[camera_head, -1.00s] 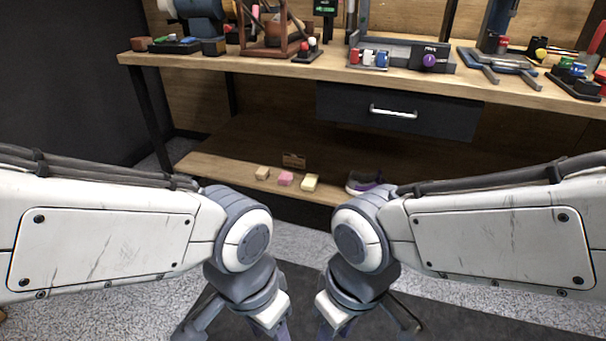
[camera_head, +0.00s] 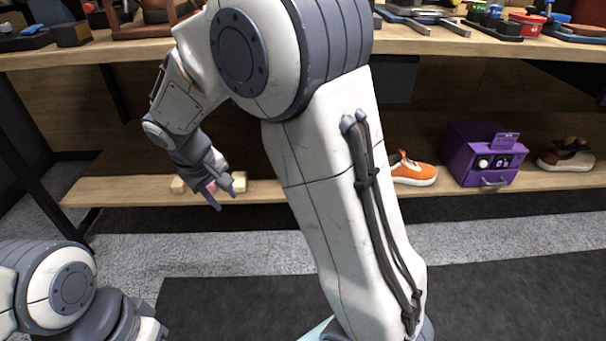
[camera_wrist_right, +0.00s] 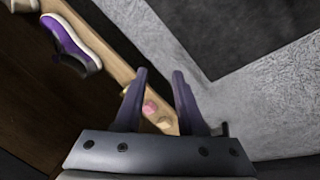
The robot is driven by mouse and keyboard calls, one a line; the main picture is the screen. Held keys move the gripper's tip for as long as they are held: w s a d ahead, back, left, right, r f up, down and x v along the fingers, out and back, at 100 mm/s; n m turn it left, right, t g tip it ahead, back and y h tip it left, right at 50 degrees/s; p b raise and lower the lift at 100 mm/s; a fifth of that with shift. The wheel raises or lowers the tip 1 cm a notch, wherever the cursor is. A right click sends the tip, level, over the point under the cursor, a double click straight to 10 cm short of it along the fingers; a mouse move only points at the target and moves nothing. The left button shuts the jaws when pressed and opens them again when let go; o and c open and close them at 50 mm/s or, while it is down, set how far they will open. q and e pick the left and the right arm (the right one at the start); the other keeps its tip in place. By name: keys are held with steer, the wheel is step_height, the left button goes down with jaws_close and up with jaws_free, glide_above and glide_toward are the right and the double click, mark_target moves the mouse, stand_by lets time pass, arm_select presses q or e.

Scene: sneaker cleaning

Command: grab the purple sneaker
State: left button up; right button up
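The purple sneaker (camera_wrist_right: 68,42) shows in the right wrist view, purple and dark with a pale sole, on the wooden shelf at upper left. In the head view it is not visible, and my right arm covers part of the shelf. My right gripper (camera_head: 226,199) is in front of the lower shelf by the sponges. In the wrist view the right gripper (camera_wrist_right: 160,72) has its fingers apart and looks empty, with the sneaker off to the left of them. Of my left arm only a part shows at lower left in the head view; its fingers are out of view.
A pink sponge (camera_wrist_right: 150,107) and pale sponges (camera_head: 178,185) lie on the lower shelf (camera_head: 120,188). An orange sneaker (camera_head: 415,174), a purple box (camera_head: 482,155) and a brown shoe (camera_head: 568,157) stand further right. The workbench (camera_head: 430,42) overhangs the shelf.

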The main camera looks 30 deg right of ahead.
steer(key=w+d+f+m+h+b, duration=0.2)
steer(key=w+d+f, duration=0.45)
steer(key=d, duration=0.45)
steer(key=w+d+f+m+h+b, duration=0.25)
steer(key=w+d+f, duration=0.45)
steer(key=d, duration=0.5)
steer(key=w+d+b, duration=0.1)
steer(key=d, duration=0.3)
steer(key=w+d+b, duration=0.1)
steer(key=d+b, duration=0.1)
steer(key=d, duration=0.2)
steer(key=w+d+b, duration=0.1)
steer(key=w+d, duration=0.1)
steer(key=d, duration=0.2)
steer(key=shift+d+b, duration=0.3)
steer(key=b+x, duration=0.2)
steer(key=x, duration=0.2)
steer(key=shift+f, duration=0.1)
steer(key=shift+w+d+f+b, duration=0.15)
steer(key=shift+d+f+b, duration=0.15)
steer(key=shift+d+b, duration=0.1)
arm_select(q)
step_height(320, 180, down, 13)
arm_select(e)
jaws_close()
arm_select(q)
steer(key=shift+s+f, duration=0.1)
